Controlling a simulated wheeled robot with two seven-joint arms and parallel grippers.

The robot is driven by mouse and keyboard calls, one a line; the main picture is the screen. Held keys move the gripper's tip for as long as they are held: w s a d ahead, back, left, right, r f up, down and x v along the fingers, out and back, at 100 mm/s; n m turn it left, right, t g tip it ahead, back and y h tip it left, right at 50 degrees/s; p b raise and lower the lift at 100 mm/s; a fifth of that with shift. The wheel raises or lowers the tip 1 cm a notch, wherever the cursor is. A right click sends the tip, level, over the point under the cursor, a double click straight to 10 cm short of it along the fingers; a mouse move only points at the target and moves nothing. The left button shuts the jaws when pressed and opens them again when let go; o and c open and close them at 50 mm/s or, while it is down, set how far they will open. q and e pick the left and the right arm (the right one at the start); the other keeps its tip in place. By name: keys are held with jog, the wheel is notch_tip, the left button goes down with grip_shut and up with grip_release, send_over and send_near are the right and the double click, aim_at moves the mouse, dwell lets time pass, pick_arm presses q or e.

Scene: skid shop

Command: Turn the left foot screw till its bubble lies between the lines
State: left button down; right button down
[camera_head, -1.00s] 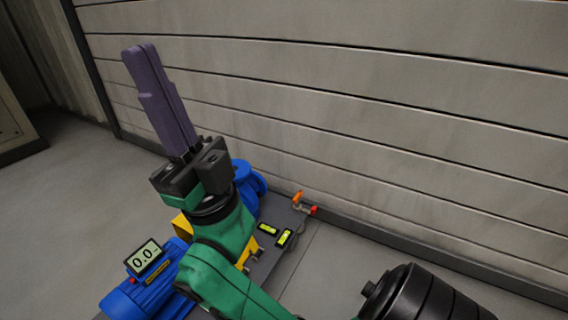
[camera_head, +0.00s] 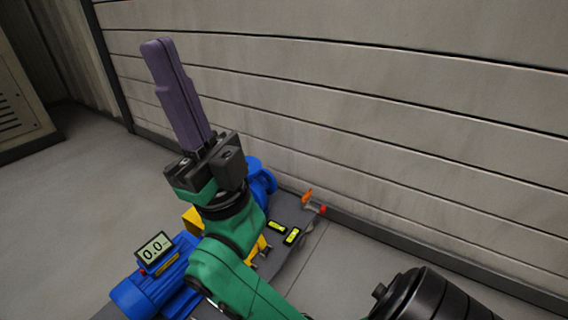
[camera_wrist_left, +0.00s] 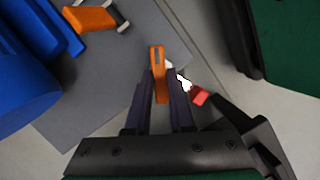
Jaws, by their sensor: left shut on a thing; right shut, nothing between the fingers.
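In the left wrist view my left gripper (camera_wrist_left: 160,88) is shut on an upright orange handle (camera_wrist_left: 157,58). A pale metal part and a red tip (camera_wrist_left: 199,95) lie just right of its fingers. In the head view the left gripper cannot be made out. My right gripper (camera_head: 160,45) is shut and empty, its long purple fingers raised up and left above the skid. Two yellow-green level vials (camera_head: 277,227) (camera_head: 292,236) sit on the grey skid plate (camera_head: 296,214). Their bubbles are too small to read against the lines.
A blue motor (camera_head: 135,295) and a display (camera_head: 154,249) reading 0.0 are at lower left. A second orange handle (camera_wrist_left: 90,18) lies beside blue parts (camera_wrist_left: 25,100). The slatted wall (camera_head: 400,110) runs close behind the skid. Floor (camera_head: 75,195) is clear at left.

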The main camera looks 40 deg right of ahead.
pick_arm(q)
jog(key=shift+f+m+g+b, duration=0.3)
jog(key=shift+f+m+b, duration=0.05)
jog(key=shift+m+b, duration=0.55)
jog(key=shift+s+r+m, duration=0.1)
jog(key=shift+m, duration=0.2)
jog(key=shift+r, duration=0.1)
